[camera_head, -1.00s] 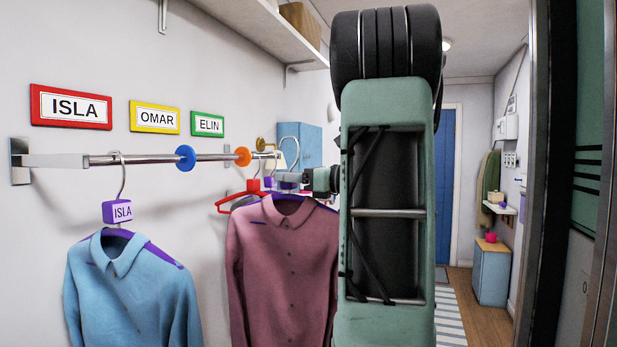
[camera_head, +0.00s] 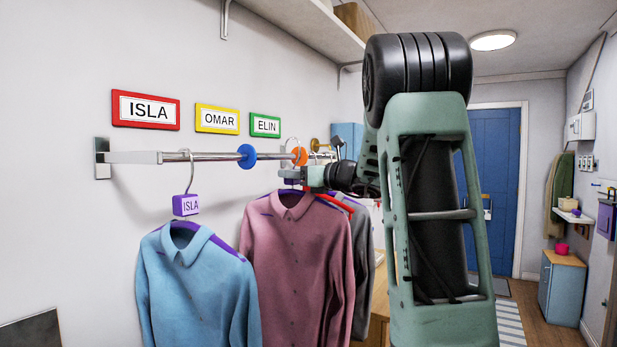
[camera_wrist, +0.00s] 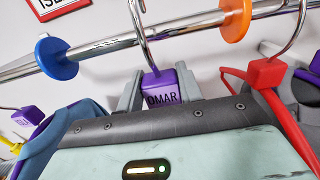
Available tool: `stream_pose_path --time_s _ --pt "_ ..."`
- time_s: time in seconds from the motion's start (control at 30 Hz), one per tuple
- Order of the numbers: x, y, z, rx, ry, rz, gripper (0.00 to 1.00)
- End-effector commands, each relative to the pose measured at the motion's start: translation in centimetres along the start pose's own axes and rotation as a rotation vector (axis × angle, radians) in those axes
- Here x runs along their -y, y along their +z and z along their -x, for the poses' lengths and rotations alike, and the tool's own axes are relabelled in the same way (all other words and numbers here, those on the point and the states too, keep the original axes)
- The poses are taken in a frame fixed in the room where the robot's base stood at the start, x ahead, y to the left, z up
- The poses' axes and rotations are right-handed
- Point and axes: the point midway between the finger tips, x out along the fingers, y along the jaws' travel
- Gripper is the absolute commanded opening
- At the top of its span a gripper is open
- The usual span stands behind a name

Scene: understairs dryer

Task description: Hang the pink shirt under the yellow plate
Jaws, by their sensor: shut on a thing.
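The pink shirt (camera_head: 296,250) hangs upright on a purple hanger. My gripper (camera_head: 303,177) is shut on the hanger's purple tag block, which reads OMAR in the wrist view (camera_wrist: 162,97). The hanger's hook (camera_wrist: 140,22) rises in front of the rail (camera_wrist: 110,45), between the blue disc (camera_wrist: 57,58) and the orange disc (camera_wrist: 235,20) in that view. I cannot tell whether it touches the rail. In the head view the hook overlaps the orange disc (camera_head: 299,156). The yellow plate (camera_head: 217,119), reading OMAR, is on the wall above the rail, left of my gripper.
A blue shirt (camera_head: 197,285) hangs left of the blue disc (camera_head: 247,156), under the red ISLA plate (camera_head: 146,109). A grey shirt (camera_head: 361,235) and red hanger (camera_head: 335,203) are behind the pink shirt. The green ELIN plate (camera_head: 265,124) is right of the yellow one. A shelf (camera_head: 300,22) is above.

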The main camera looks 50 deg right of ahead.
Motion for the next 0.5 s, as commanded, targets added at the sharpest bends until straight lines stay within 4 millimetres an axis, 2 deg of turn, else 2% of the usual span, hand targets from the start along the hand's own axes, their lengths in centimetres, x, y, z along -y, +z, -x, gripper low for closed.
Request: stream_pose_path --time_s 0.27,0.33,0.5 --pt "-0.1 -0.1 -4.1 0.002 0.003 0.002 0.0" --pt "0.0 -1.6 -3.8 0.002 0.0 0.001 0.0" --pt "0.0 -2.6 -3.8 0.002 0.0 0.001 0.0"
